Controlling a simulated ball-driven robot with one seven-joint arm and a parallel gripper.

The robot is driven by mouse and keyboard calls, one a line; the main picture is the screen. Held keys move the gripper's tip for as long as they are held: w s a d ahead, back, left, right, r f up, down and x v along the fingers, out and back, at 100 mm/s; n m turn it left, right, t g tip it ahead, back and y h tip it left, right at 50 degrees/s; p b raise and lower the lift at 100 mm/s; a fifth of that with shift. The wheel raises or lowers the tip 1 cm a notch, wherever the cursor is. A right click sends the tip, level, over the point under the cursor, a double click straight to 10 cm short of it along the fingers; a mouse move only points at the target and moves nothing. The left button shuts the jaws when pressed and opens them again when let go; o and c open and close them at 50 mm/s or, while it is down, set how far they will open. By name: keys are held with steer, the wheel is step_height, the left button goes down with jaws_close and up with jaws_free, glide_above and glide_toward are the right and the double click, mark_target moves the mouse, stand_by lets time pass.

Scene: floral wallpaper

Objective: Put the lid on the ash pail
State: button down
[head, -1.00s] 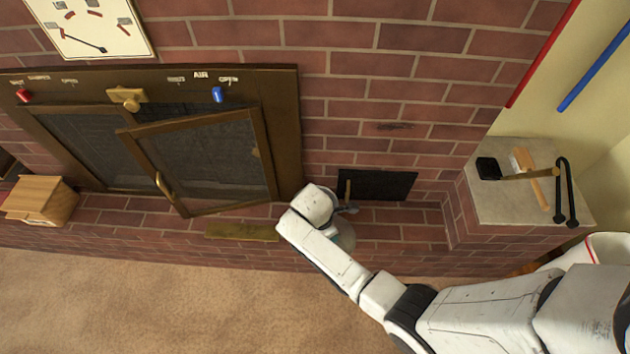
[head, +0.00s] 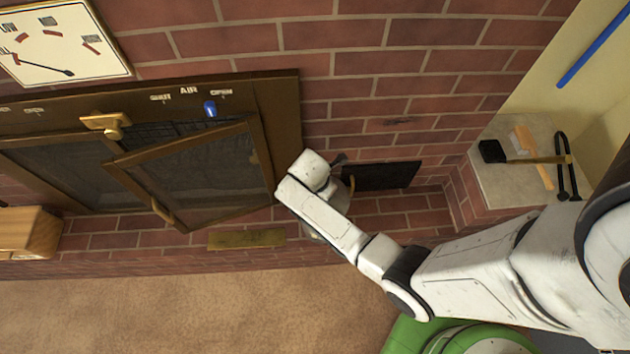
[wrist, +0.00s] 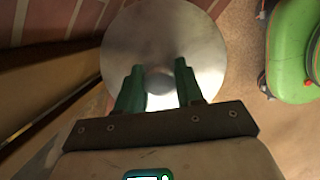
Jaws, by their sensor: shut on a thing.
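In the wrist view, my gripper's (wrist: 159,67) two green fingers point down at a round, shiny grey metal lid (wrist: 165,35). They are shut on its middle, where the grip itself is mostly hidden. In the head view, a grey metal ash pail (head: 313,234) shows partly around my white arm, on the brick hearth by the fireplace. A tan curved handle stands beside my wrist. My arm hides most of the pail and the lid. I cannot tell whether the lid touches the pail's rim.
The fireplace door (head: 190,175) hangs open left of my wrist. A black plate (head: 380,176) is on the brick wall behind. A stone-topped ledge (head: 500,190) holds tools at right. The carpet (head: 180,305) is clear.

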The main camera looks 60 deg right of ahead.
steer(key=shift+f+b, duration=2.15)
steer(key=shift+b, duration=0.25)
steer(key=shift+f+b, duration=0.6)
steer(key=shift+f, duration=0.4)
steer(key=shift+r+p, duration=0.15)
steer(key=shift+p, duration=0.35)
steer(key=shift+f, duration=0.25)
stand_by(0.4)
steer(key=c, duration=0.6)
jaws_free()
steer(key=shift+c, duration=0.2)
steer(key=shift+o, duration=0.5)
steer(key=o, duration=0.4)
